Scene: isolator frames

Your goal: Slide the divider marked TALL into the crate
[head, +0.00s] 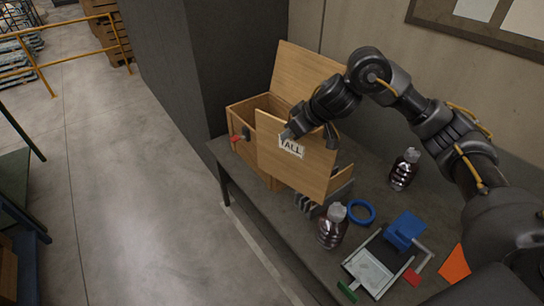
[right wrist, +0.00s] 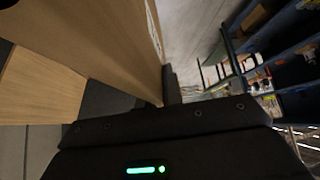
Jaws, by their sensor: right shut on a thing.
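The divider marked TALL (head: 308,172) is a flat wooden board with a white label, held upright and slightly tilted. My right gripper (head: 290,134) is shut on the divider near its label. The wooden crate (head: 240,112) stands open at the table's far left end, with a dark latch on its front. The divider overlaps the crate's right part in the head view, hiding much of its inside; I cannot tell whether its lower edge is inside. In the right wrist view, the divider (right wrist: 105,35) fills the upper left. My left gripper is not in view.
Another wooden panel (head: 305,72) rises behind the crate. A dark wall stands behind the crate.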

